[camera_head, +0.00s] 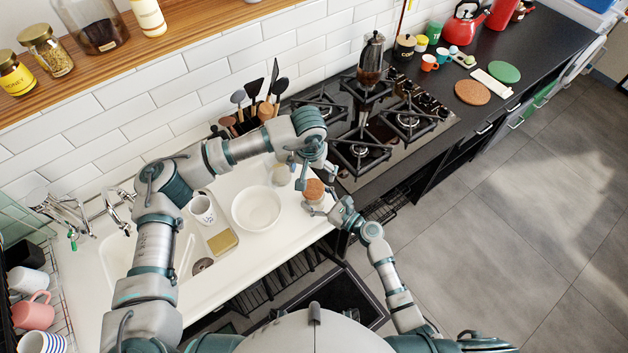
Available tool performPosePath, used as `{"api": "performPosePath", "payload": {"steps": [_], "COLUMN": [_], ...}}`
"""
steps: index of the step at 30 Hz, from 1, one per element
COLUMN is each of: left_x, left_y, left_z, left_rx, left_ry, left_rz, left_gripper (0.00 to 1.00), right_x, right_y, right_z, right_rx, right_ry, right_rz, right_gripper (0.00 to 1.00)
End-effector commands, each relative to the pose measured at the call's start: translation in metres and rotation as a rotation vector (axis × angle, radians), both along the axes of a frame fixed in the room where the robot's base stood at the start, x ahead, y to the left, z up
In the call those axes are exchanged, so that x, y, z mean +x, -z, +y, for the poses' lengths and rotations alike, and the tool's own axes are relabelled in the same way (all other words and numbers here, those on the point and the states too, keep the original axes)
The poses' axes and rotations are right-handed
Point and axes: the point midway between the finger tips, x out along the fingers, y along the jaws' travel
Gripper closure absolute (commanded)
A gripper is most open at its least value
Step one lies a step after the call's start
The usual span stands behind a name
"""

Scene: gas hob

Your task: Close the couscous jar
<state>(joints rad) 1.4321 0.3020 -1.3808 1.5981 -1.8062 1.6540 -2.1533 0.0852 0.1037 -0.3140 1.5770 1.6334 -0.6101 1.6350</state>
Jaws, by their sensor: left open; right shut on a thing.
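A small jar (315,201) with a round orange-brown top stands near the right front edge of the white counter, by the hob. I cannot tell if that brown disc is a lid or the contents. My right gripper (326,208) comes in from the right and is shut on this jar's side. My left gripper (303,179) is open, pointing down just above and to the left of the jar's top. A second small pale container (281,174) stands behind, left of my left gripper; its details are too small to tell.
A white bowl (256,208), a mug (202,209) and a yellow sponge (223,241) are left of the jar. The gas hob (388,140) with a moka pot (371,62) is at the right. Utensils (262,108) stand at the back wall.

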Motion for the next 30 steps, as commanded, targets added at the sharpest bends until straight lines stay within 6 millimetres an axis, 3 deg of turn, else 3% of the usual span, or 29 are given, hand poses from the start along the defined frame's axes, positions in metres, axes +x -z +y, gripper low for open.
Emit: {"api": "performPosePath", "payload": {"steps": [6,17,18,19,20,30], "left_x": [-0.003,-0.004,-0.004,-0.004,-0.004,-0.005], "left_y": [-0.026,-0.031,-0.031,-0.031,-0.031,-0.032], "left_z": [0.001,0.001,0.001,0.001,0.001,0.0], "left_rx": [0.001,0.0,0.0,0.0,0.0,0.001], "left_ry": [0.0,0.0,0.0,0.0,0.0,0.0], "left_rz": [0.0,0.0,0.0,0.0,0.0,-0.001], "left_gripper": [0.0,0.0,0.0,0.0,0.0,0.0], "right_x": [-0.001,-0.002,-0.002,-0.002,-0.002,-0.002], "right_y": [0.004,0.003,0.003,0.003,0.003,0.0], "right_z": [0.001,0.002,0.002,0.002,0.002,0.0], "right_rx": [-0.003,-0.002,-0.002,-0.002,-0.001,0.0], "right_ry": [-0.001,-0.003,-0.003,-0.003,-0.002,-0.001], "right_rz": [0.006,0.005,0.005,0.005,0.005,0.0], "right_gripper": [0.85,0.85,0.12,0.05,0.0,0.0]}}
